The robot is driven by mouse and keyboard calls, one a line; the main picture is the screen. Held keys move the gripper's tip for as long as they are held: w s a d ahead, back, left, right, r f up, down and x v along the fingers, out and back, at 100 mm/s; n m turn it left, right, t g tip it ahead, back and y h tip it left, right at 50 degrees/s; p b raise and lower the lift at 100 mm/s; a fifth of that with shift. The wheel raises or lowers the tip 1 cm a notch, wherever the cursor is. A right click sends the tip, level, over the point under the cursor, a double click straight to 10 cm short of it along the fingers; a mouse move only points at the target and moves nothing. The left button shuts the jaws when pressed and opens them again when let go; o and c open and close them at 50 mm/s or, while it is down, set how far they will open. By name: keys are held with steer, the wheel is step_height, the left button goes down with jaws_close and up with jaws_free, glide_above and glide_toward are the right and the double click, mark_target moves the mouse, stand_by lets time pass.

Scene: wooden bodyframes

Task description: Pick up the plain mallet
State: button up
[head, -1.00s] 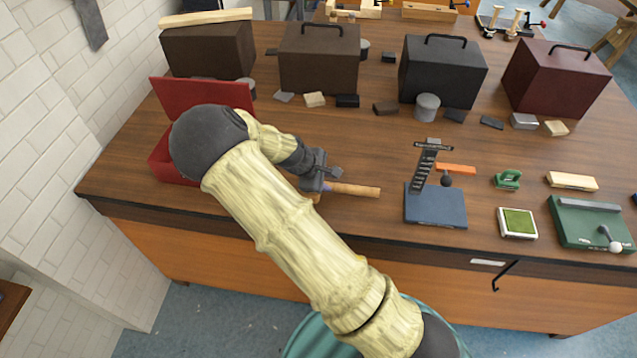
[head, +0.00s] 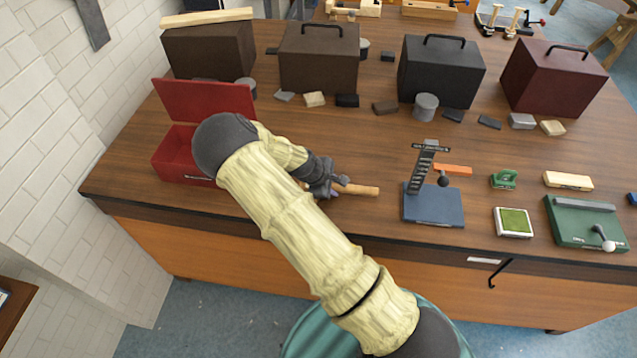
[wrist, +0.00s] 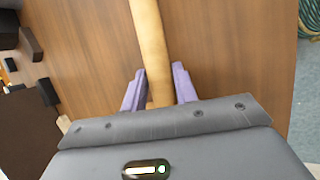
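The plain mallet (head: 360,189) lies on the workbench near its front edge. Its light wooden handle points right in the head view. My gripper (head: 335,187) is over the handle's left part and hides the mallet head. In the wrist view the handle (wrist: 152,45) runs from the top down between my gripper's two purple fingers (wrist: 159,78). The fingers are close together, one along each side of the handle, and look closed on it. The mallet rests at bench height.
An open red box (head: 185,150) stands left of my gripper. A blue stand (head: 433,205) with an orange-handled tool is to the right. Several dark cases, including a black one (head: 438,80), and small blocks line the back. The bench (head: 340,140) is clear just behind the mallet.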

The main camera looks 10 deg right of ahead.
stand_by(0.4)
jaws_close()
steer(key=shift+r, duration=0.15)
step_height(320, 180, up, 10)
steer(key=shift+f+b, duration=0.1)
steer(key=shift+b, duration=1.15)
step_height(320, 180, up, 6)
steer(key=p, duration=0.5)
